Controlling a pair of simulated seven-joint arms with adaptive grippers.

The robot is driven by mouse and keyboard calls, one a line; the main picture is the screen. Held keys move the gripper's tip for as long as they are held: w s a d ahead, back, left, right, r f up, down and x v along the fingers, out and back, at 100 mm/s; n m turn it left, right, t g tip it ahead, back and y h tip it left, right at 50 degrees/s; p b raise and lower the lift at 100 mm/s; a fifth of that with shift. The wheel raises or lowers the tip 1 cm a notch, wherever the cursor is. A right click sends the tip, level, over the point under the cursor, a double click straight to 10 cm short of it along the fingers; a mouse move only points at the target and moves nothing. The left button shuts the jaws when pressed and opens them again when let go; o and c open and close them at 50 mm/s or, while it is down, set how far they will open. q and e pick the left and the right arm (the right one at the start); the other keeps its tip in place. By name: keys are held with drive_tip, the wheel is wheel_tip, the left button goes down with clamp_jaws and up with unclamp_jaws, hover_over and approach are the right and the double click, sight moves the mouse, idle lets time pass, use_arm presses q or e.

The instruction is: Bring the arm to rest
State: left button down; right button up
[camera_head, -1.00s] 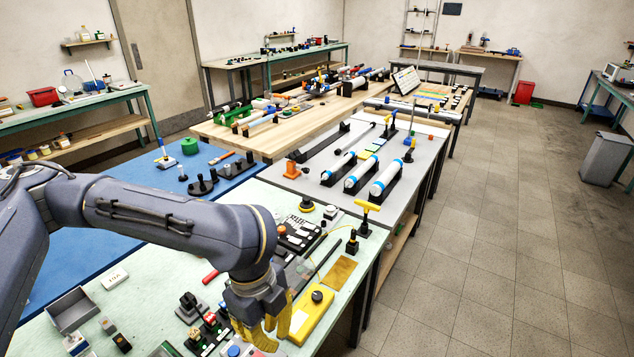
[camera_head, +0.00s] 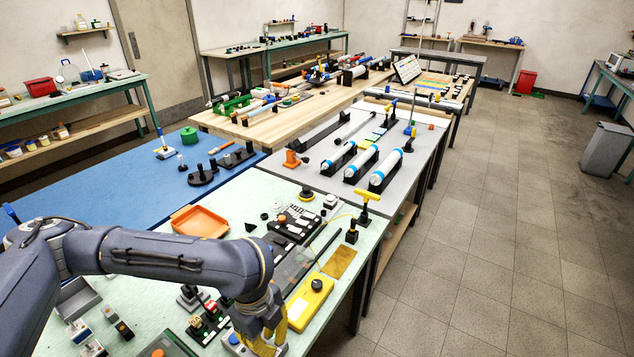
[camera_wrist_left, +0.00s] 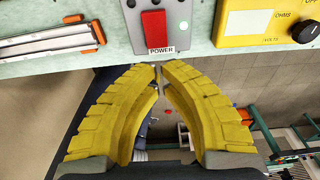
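My left gripper (camera_head: 266,348) hangs at the near edge of the pale green bench (camera_head: 345,290), pointing down. In the left wrist view its yellow fingers (camera_wrist_left: 159,66) curve in until their tips nearly meet, with nothing seen between them. Beyond the tips is a grey box with a red POWER switch (camera_wrist_left: 154,32); I see no contact with it. A yellow ohmmeter (camera_head: 310,303) lies just right of the gripper and also shows in the wrist view (camera_wrist_left: 262,24). My right gripper is in neither view.
An orange tray (camera_head: 200,222) lies behind my left forearm. Small devices (camera_head: 207,318) crowd the bench left of the gripper. A yellow-handled tool (camera_head: 367,197) stands near the right edge. White cylinders (camera_head: 386,168) rest on the grey table behind. The floor (camera_head: 490,250) at right is clear.

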use_arm(q)
drive_tip(key=shift+w+a+r, duration=0.25)
drive_tip(key=shift+a+r, duration=0.05)
drive_tip(key=shift+a, duration=0.05)
wheel_tip(320, 180, up, 9)
drive_tip(key=w+a+f+n+t+y, duration=0.1)
drive_tip(key=w+f+n, duration=0.3)
drive_tip(key=n, duration=0.6)
drive_tip(key=shift+w+a+t, duration=0.55)
drive_tip(key=shift+t, duration=0.05)
drive_tip(key=c, duration=2.1)
unclamp_jaws()
